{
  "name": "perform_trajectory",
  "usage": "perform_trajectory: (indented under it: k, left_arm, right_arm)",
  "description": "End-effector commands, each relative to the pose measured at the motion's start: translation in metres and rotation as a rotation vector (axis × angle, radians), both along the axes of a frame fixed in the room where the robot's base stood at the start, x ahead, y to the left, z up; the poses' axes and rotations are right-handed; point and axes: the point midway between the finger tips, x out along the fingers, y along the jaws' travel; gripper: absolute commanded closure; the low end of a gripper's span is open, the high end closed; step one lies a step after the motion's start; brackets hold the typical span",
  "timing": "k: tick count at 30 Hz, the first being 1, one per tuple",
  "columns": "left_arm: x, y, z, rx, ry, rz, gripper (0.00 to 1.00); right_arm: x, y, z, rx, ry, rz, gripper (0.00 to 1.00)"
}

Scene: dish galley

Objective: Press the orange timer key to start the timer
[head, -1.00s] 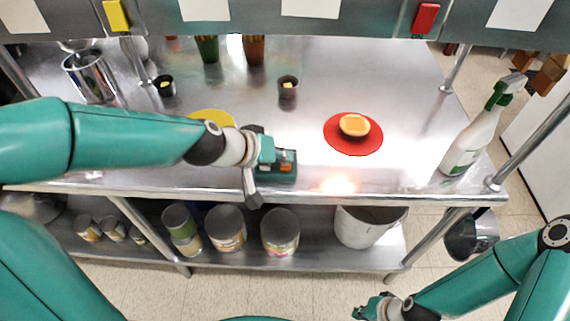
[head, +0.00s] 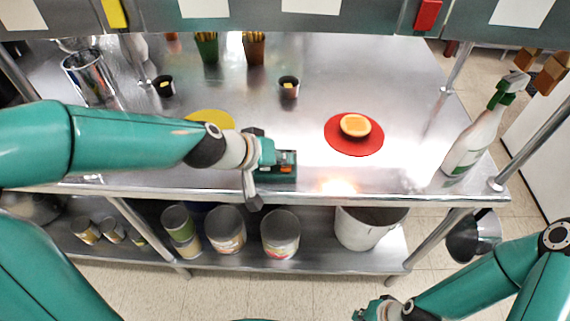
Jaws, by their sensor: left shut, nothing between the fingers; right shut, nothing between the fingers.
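A small dark-and-green box with a little orange patch (head: 290,168), which looks like the timer and its orange key, sits near the front edge of the steel table. My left gripper (head: 268,160) is shut and empty, over or against the box's left side. It hides part of the box, and I cannot tell whether it touches the key. My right gripper (head: 366,311) is shut and empty, low at the bottom of the view, in front of the table and away from the box.
A red disc (head: 345,145) with a bun half (head: 355,125) lies right of the box. A yellow disc (head: 213,117) is partly behind my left arm. A spray bottle (head: 472,140) stands at the right. Cups stand at the back. The table's middle is clear.

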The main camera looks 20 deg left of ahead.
Motion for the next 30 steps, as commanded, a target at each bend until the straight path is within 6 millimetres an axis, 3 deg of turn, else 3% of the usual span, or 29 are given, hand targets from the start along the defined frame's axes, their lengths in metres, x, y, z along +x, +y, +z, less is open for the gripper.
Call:
perform_trajectory:
  k: [19,30]
  left_arm:
    - [0.0,0.0,-0.004,0.001,0.0,-0.001,1.0]
    - [0.0,0.0,0.012,0.0,0.001,-0.001,1.0]
  right_arm:
    - [0.0,0.0,-0.004,0.0,0.0,0.0,1.0]
    - [0.0,0.0,0.011,0.0,0.0,0.0,1.0]
